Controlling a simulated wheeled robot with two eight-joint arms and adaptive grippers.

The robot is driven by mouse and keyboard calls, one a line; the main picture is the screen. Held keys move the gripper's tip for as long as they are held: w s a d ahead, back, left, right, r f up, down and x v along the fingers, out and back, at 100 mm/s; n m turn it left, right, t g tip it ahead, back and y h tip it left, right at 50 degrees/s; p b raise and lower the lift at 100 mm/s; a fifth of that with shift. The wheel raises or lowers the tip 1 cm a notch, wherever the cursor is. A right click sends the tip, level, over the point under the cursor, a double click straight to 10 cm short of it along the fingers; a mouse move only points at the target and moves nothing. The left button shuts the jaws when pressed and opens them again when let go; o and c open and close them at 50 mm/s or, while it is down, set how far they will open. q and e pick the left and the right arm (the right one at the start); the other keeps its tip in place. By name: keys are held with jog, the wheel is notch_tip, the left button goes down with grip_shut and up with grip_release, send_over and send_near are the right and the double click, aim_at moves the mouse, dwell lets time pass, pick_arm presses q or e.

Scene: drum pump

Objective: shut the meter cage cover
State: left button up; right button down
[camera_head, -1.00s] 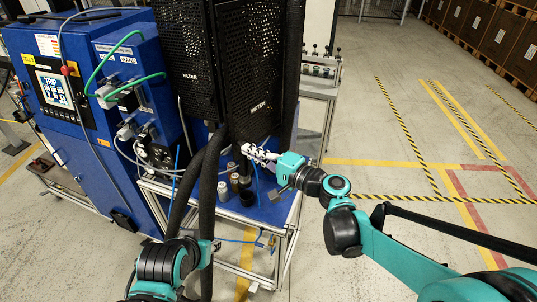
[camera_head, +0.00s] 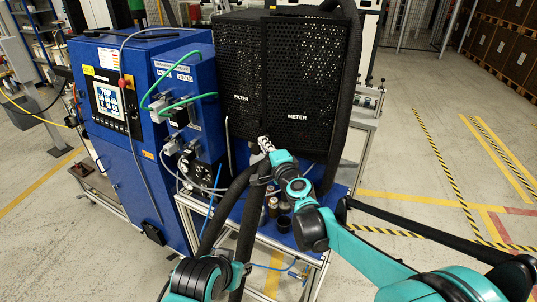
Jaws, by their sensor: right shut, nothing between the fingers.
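The meter cage cover (camera_head: 305,85) is a black perforated panel marked METER. It stands beside the black panel marked FILTER (camera_head: 236,70), nearly in line with it; I cannot tell whether it is fully flush or latched. My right gripper (camera_head: 264,143) is shut and empty at the lower left corner of the meter cover, near the seam between the panels. It looks close to or touching the cover; I cannot tell which. My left gripper (camera_head: 244,268) is low in the picture beside the thick black hoses, mostly hidden by its own arm, and its fingers cannot be made out.
Thick black hoses (camera_head: 243,225) run down in front of the blue bench (camera_head: 240,212). Another hose (camera_head: 346,95) runs along the right of the cage. Small dark containers (camera_head: 283,222) stand under the cage. A blue cabinet (camera_head: 125,150) stands at left.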

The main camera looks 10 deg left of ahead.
aim_at(267, 134)
pick_arm(q)
jog(key=shift+r, duration=0.1)
pick_arm(e)
jog(key=shift+w+a, duration=0.25)
jog(key=shift+w, duration=0.95)
jog(key=shift+w+a, duration=0.25)
jog(key=shift+w, duration=0.95)
jog(key=shift+w+a, duration=0.25)
jog(key=shift+w, duration=0.95)
